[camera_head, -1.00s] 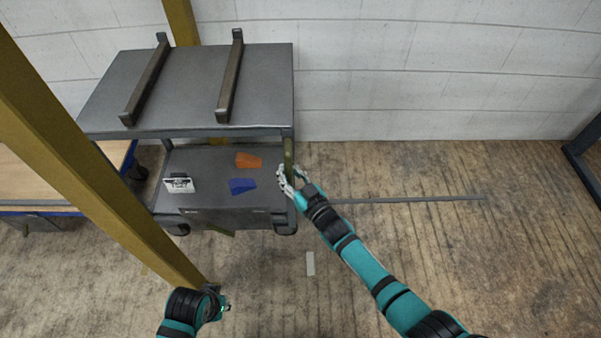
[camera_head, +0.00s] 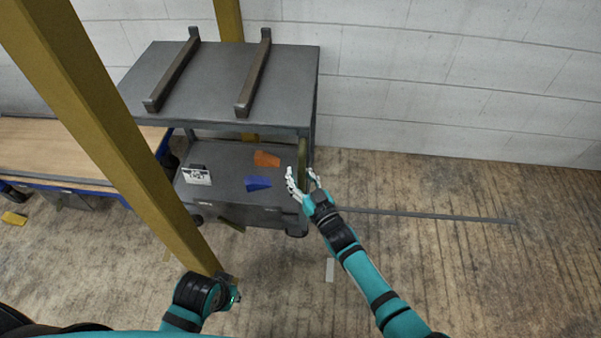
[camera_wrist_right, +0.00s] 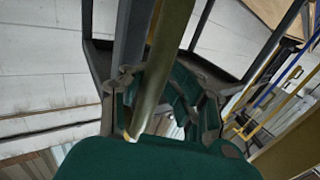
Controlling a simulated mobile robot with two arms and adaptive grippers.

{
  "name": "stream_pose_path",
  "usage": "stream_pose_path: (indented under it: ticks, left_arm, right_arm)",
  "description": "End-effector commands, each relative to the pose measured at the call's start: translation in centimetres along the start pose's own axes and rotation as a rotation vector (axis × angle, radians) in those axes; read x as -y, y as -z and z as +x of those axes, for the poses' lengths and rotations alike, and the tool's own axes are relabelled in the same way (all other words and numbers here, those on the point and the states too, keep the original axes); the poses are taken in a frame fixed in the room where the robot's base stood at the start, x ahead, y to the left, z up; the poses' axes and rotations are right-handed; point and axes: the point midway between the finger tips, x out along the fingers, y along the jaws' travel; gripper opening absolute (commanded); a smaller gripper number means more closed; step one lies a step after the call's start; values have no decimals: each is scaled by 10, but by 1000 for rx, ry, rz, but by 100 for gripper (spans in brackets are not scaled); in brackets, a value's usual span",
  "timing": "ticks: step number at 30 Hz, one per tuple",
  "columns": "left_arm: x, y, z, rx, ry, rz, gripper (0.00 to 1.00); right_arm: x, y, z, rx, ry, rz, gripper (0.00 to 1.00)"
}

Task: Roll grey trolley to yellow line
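The grey trolley (camera_head: 225,85) stands against the white wall, left of centre in the head view, with a flat top and a lower shelf. An olive upright bar (camera_head: 302,160) is at its right end. My right gripper (camera_head: 302,178) is at this bar's lower part, fingers spread. In the right wrist view the bar (camera_wrist_right: 160,70) passes between the spread fingers (camera_wrist_right: 158,105); I see no clear grip on it. My left gripper (camera_head: 230,292) is low, by the foot of a yellow post; its fingers are too small to read. I cannot make out a yellow line on the floor.
Two brown bars (camera_head: 255,72) lie on the trolley's top. An orange wedge (camera_head: 266,159), a blue wedge (camera_head: 257,183) and a white label (camera_head: 197,176) are at the lower shelf. A yellow post (camera_head: 115,140) crosses in front. A wooden-topped table (camera_head: 60,150) stands left. Floor lies open right, with a grey strip (camera_head: 430,215).

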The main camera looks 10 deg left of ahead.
Motion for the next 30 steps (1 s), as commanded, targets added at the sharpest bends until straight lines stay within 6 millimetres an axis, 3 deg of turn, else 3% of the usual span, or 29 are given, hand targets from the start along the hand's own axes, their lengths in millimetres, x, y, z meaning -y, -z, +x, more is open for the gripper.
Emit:
stream_pose_path:
  ticks: [1, 5, 17, 30]
  left_arm:
    - [0, 0, 0, 0, 0, 0, 0]
    - [0, 0, 0, 0, 0, 0, 0]
    - [0, 0, 0, -2, 0, 1, 0]
    - [0, 0, 0, -1, 0, 0, 0]
  right_arm:
    - [4, -3, -1, 5, 5, 1, 27]
    - [2, -3, -1, 5, 3, 0, 44]
    - [-1, -2, -10, 3, -2, 0, 44]
    - [1, -2, -96, 5, 1, -1, 44]
